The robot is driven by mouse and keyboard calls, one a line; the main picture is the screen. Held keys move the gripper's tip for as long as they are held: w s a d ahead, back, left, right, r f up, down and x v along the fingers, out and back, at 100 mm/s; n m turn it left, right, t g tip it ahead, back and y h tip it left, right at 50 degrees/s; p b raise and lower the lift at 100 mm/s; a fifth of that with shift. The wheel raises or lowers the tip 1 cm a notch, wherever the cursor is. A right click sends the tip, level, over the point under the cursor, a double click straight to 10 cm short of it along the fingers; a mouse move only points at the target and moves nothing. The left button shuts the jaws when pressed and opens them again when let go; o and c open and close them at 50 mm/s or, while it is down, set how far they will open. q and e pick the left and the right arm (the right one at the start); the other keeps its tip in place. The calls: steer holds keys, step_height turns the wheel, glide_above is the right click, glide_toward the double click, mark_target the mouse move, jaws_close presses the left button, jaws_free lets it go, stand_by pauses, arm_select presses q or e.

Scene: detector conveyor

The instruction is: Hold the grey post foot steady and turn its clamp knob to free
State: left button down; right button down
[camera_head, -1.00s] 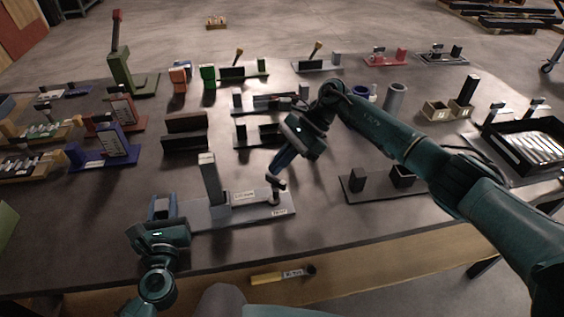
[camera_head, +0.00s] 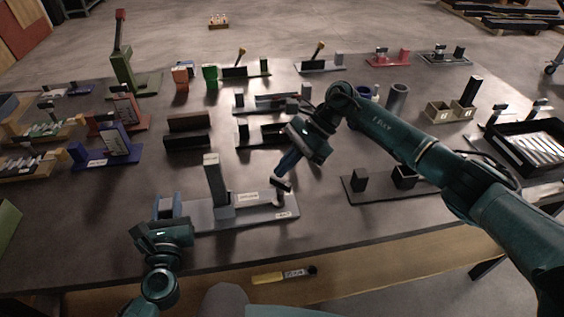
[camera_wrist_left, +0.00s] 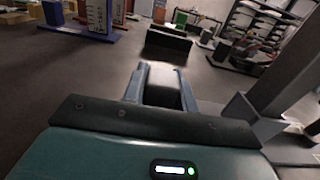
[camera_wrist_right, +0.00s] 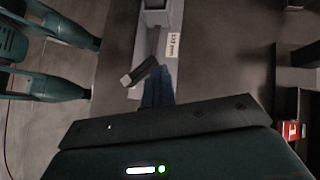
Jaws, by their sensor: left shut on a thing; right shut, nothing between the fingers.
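The grey post foot (camera_head: 255,213) is a flat plate near the table's front edge, with an upright post (camera_head: 215,185) and small white labels. Its clamp knob (camera_head: 281,185), a dark crossbar on a short stem, stands near the plate's right end and also shows in the right wrist view (camera_wrist_right: 142,71). My left gripper (camera_head: 168,207) is shut on a grey block at the plate's left end; the block shows between the fingers in the left wrist view (camera_wrist_left: 162,88). My right gripper (camera_head: 284,170) is shut and empty, its tips close beside the knob. I cannot tell whether they touch it.
A dark fixture plate (camera_head: 395,190) lies to the right, and brown blocks (camera_head: 187,130) stand behind the post. A blue stand (camera_head: 108,150) is at the left. A yellow-handled tool (camera_head: 270,278) lies below the table edge. Bare table lies around the post foot.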

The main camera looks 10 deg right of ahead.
steer(key=shift+w+d, duration=1.3)
steer(key=shift+w, duration=0.1)
steer(key=w+d+r, duration=0.5)
steer(key=r, duration=0.2)
steer(key=s+a+r+m+h, duration=0.2)
steer(key=s+a+m, duration=0.15)
steer(key=m, duration=0.65)
steer(key=s+a+r+m+h, duration=0.15)
steer(key=a+m, duration=0.25)
steer(key=m, duration=0.5)
steer(key=s+a+f+m+h, duration=0.2)
steer(key=s+a+m+h, duration=0.1)
steer(key=s+m, duration=0.65)
steer(key=shift+m, duration=0.55)
steer(key=x, duration=0.6)
steer(key=w+x, duration=0.1)
steer(key=x, duration=0.2)
steer(key=shift+w+d+r+y, duration=0.15)
steer(key=shift+w+d+y, duration=0.1)
steer(key=shift+w+d, duration=1.1)
steer(key=shift+w, duration=0.25)
